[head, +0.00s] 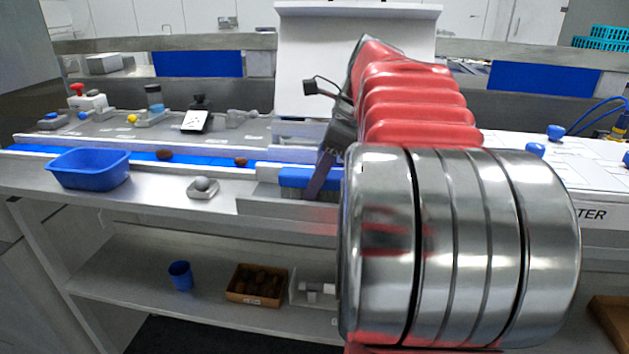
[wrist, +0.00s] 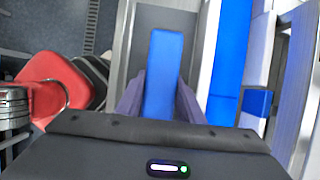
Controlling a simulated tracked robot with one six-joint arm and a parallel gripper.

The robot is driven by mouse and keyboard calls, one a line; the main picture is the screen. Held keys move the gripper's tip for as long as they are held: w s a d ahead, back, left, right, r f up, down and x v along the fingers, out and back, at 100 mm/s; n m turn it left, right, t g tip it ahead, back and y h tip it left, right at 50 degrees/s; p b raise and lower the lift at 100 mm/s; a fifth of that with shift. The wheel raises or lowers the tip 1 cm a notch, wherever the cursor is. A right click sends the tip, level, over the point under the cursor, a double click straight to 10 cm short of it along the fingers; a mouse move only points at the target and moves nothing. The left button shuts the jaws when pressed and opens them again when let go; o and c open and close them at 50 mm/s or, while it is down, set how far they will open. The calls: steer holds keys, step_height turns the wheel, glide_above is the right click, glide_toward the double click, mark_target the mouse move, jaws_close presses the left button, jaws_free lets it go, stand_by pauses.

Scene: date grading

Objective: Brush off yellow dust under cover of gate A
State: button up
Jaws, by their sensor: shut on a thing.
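My gripper (head: 322,176) is at the front edge of the bench, right of centre in the head view, with my red and steel arm covering much of that side. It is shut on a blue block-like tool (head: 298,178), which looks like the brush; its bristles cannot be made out. In the wrist view the blue tool (wrist: 164,72) lies lengthwise between the two dark fingers of my gripper (wrist: 160,104). The tool is beside the blue belt (wrist: 231,62). I cannot make out yellow dust, or tell which part is gate A or its cover.
The belt (head: 208,160) carries two brown dates (head: 164,154) (head: 240,162). A blue bin (head: 90,170) stands at its left front, and a grey knob on a plate (head: 202,187) in front. A tall white panel (head: 310,60) rises behind. A blue cup (head: 180,275) is on the lower shelf.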

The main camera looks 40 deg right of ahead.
mark_target(333, 185)
steer(key=shift+f, duration=0.55)
stand_by(0.6)
steer(key=shift+s+d, duration=0.1)
steer(key=shift+s+d, duration=0.75)
steer(key=shift+s, duration=0.25)
steer(key=shift+s+d, duration=0.25)
steer(key=shift+s, duration=0.05)
steer(key=shift+s+d+f, duration=0.2)
steer(key=shift+s+d, duration=0.4)
steer(key=shift+s, duration=0.2)
steer(key=shift+s+f, duration=0.1)
steer(key=shift+c, duration=0.7)
steer(key=shift+s+d, duration=0.1)
